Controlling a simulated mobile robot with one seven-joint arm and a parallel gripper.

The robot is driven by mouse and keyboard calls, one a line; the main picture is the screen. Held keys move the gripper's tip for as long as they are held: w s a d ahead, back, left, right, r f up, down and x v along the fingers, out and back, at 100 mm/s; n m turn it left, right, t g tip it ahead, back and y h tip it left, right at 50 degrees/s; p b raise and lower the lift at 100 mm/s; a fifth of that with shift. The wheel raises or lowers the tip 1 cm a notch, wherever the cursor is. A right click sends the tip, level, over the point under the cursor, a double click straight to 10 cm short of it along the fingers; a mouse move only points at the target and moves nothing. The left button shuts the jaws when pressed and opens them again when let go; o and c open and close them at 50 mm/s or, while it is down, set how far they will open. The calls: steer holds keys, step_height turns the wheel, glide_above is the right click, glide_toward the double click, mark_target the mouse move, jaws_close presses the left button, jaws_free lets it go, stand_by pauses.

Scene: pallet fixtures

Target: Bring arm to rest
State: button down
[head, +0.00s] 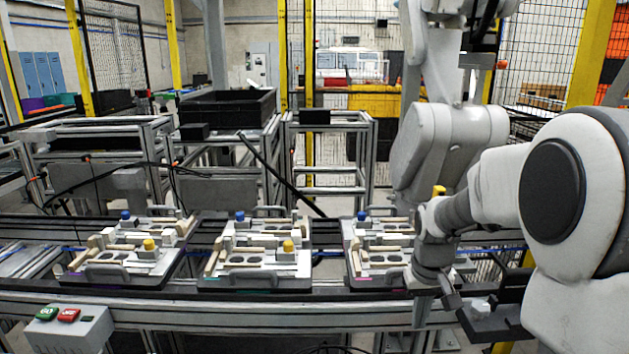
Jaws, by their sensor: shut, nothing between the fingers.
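My arm reaches in from the right side of the head view, its elbow bent and its wrist pointing down. My gripper (450,296) hangs below the wrist, near the front edge of the conveyor and just right of the right-hand pallet fixture (362,283). It is shut with nothing in it. The fingers are small and dark here, and their tips are hard to make out. The middle pallet fixture (254,284) and the left pallet fixture (95,279) sit on the conveyor with pale parts and blue and yellow knobs. My arm hides part of the right-hand fixture.
The conveyor's front rail (250,293) runs across the view. A control box (70,330) with green and red buttons stands at the front left. A black crate (228,108) rests on a frame behind. A dark bracket with a white block (482,308) is close right of my gripper.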

steer(key=s+a+r+t+p, duration=0.2)
steer(key=s+a+r+p, duration=0.1)
steer(key=s+r, duration=0.7)
steer(key=s+a+r+t+p, duration=0.2)
steer(key=s+a+r+p, duration=0.2)
steer(key=s+r, duration=0.6)
steer(key=shift+s+a+r, duration=0.15)
steer(key=shift+s+r, duration=0.15)
steer(key=shift+s, duration=0.15)
steer(key=w+d+f+g+b, duration=0.1)
steer(key=w+d+f+b, duration=0.4)
steer(key=w+f, duration=0.4)
steer(key=w+d+f+g+b, duration=0.1)
steer(key=w+d+f+b, duration=0.4)
steer(key=w+f, duration=0.5)
step_height(320, 180, down, 5)
steer(key=shift+f, duration=0.15)
steer(key=shift+f, duration=0.1)
steer(key=b+x, duration=0.1)
steer(key=x, duration=0.3)
steer(key=b+x, duration=0.1)
steer(key=x, duration=0.3)
steer(key=s+b+x, duration=0.1)
steer(key=x, duration=0.3)
steer(key=shift+w+a+f+b, duration=0.15)
steer(key=shift+a+f+b, duration=0.1)
steer(key=shift+f+b, duration=0.15)
steer(key=shift+f, duration=0.55)
